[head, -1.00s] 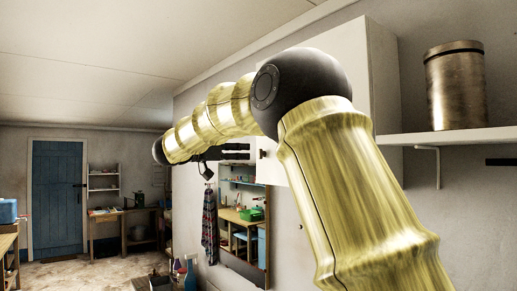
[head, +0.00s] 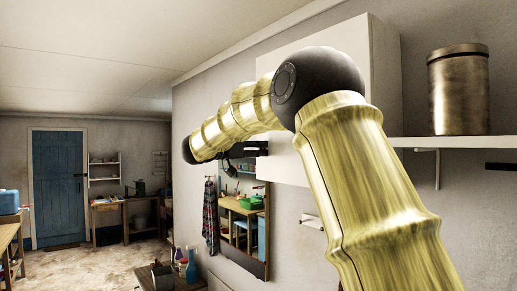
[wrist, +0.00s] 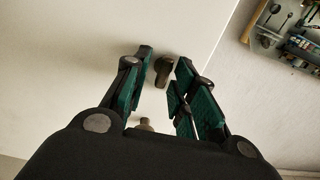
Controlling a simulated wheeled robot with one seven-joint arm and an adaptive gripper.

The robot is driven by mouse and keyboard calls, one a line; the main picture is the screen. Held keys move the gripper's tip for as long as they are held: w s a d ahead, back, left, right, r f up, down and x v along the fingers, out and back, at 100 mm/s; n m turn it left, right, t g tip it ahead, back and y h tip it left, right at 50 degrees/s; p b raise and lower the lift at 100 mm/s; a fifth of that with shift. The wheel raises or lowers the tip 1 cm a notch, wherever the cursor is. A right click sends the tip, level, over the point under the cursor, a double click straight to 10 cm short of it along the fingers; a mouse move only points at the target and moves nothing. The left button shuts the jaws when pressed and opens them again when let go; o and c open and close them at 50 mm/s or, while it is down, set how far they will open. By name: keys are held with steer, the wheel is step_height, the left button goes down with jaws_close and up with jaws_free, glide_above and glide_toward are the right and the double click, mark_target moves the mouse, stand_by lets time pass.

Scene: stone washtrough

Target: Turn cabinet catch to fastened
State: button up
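The white cabinet (head: 340,70) hangs on the wall, partly behind my arm, and its pale door (wrist: 70,60) fills much of the wrist view. The cabinet catch (wrist: 163,70) is a small dark, elongated piece near the door's edge. In the wrist view my gripper (wrist: 166,66) is open, with one green-padded finger on each side of the catch. A gap shows on both sides, and I cannot tell how deep the catch sits between the fingers. In the head view my gripper (head: 256,149) is at the cabinet's lower left, and the catch is hidden there.
A small knob (wrist: 146,124) lies between the finger bases in the wrist view. A mirror (head: 240,215) hangs below the cabinet. A metal canister (head: 458,90) stands on a shelf (head: 470,138) at the right. The floor (head: 95,265) toward the blue door is partly clear.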

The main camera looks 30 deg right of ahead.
steer(key=shift+w, duration=0.1)
jaws_close()
steer(key=shift+f+b, duration=0.2)
steer(key=shift+b, duration=0.3)
steer(key=shift+s+f+m+b, duration=0.1)
steer(key=shift+s+m+b, duration=0.1)
steer(key=shift+m+b, duration=4.45)
steer(key=shift+s+m+b, duration=0.15)
steer(key=shift+m+b, duration=4)
steer(key=shift+b, duration=0.9)
steer(key=shift+o, duration=1.6)
jaws_free()
